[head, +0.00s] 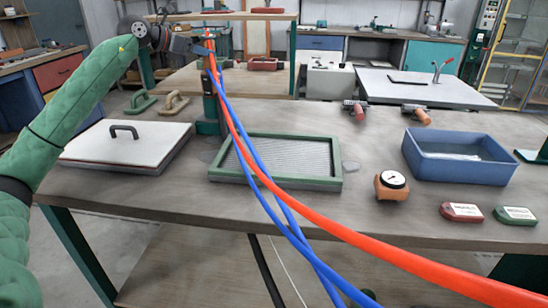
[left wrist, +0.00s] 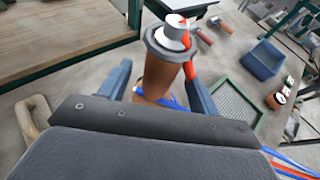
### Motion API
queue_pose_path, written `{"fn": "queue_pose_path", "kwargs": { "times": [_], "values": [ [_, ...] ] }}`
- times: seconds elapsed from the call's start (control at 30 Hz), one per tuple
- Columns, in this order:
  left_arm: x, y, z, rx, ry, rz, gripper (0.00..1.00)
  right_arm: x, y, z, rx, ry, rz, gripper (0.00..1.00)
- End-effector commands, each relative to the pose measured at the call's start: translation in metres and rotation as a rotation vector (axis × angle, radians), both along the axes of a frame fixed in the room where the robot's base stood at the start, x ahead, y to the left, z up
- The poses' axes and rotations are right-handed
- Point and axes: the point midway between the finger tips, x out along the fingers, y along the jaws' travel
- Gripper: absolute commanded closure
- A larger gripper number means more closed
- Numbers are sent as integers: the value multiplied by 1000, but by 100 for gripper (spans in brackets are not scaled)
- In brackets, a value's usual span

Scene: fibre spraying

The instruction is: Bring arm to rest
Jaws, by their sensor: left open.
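My left arm, in a green sleeve, reaches from the left edge of the head view to the back of the workbench. My left gripper (head: 200,46) is there, high by a green post. In the left wrist view my left gripper (left wrist: 160,85) is open, with one finger on each side of a brown-orange cylinder (left wrist: 158,72). The cylinder has a grey ring and a white top; I cannot tell whether the fingers touch it. Red hose (head: 330,229) and blue hose (head: 262,190) run from the post to the front right. My right gripper is not in view.
The workbench (head: 120,195) bears a white board with a handle (head: 105,147), a green-framed tray (head: 215,172), a blue bin (head: 450,179), a gauge (head: 391,183) and two small boxes (head: 461,212). The hoses cross above the tray.

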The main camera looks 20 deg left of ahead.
Motion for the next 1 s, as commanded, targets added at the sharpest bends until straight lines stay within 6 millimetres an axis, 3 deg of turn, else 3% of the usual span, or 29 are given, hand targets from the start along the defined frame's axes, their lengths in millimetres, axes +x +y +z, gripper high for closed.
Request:
{"fn": "queue_pose_path", "kwargs": {
  "times": [0.3,0.63,0.77,1.0],
  "values": [
    [-33,21,15,0,0,1,38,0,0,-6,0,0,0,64],
    [-40,24,25,0,-2,0,38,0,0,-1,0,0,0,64],
    [-40,25,46,0,-2,0,38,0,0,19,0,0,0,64],
    [-40,24,103,0,-1,0,38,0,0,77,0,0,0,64]
  ]
}}
